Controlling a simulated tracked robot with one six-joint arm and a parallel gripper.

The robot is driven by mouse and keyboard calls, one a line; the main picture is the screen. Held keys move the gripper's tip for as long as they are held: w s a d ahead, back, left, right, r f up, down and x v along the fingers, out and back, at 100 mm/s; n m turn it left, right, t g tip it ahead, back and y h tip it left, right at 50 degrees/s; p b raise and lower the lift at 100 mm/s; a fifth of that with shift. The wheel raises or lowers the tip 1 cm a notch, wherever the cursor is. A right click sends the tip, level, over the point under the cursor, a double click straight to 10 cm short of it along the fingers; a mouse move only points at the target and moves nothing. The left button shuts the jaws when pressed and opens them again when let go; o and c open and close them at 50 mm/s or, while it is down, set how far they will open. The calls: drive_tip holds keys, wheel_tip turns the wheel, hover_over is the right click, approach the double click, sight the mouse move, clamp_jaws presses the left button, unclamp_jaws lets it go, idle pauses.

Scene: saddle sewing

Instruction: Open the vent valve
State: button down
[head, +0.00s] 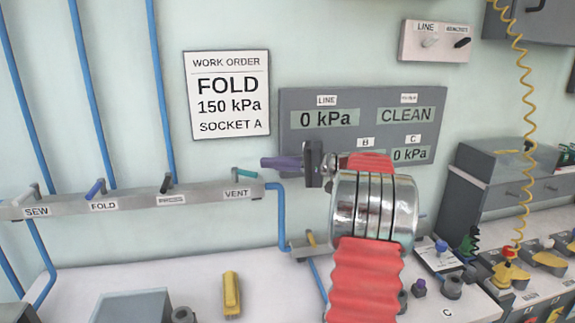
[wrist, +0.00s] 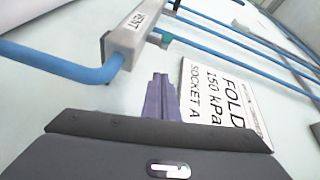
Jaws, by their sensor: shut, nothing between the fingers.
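The vent valve is at the right end of the grey valve rail, above the VENT label. Its small teal handle (head: 246,173) lies nearly along the rail in the head view. It also shows as a teal piece (wrist: 164,39) beside the rail end in the wrist view. My gripper (head: 264,162) is shut and empty, its purple fingers pointing left, close to the handle in the head view. In the wrist view the closed fingertips (wrist: 159,78) point toward the rail end, with a visible gap to the handle. I cannot tell the exact depth between them.
The grey rail (head: 140,204) also carries the SEW, FOLD and a third valve. Blue pipes (head: 82,95) rise behind it. A work order sign (head: 228,97) reads FOLD, 150 kPa, SOCKET A. The gauge panel (head: 290,140) shows LINE 0 kPa. A yellow object (head: 231,295) is on the bench below.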

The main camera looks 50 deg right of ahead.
drive_tip(key=shift+s+a+f, duration=0.1)
drive_tip(key=shift+s+a, duration=0.1)
drive_tip(key=shift+a, duration=0.4)
drive_tip(key=shift+s+a+f, duration=0.15)
drive_tip(key=shift+s+a, duration=0.1)
drive_tip(key=shift+a, duration=0.3)
drive_tip(key=shift+s+a+f, duration=0.1)
drive_tip(key=shift+s+a, duration=0.1)
drive_tip(key=shift+a, duration=0.4)
drive_tip(key=shift+s, duration=0.1)
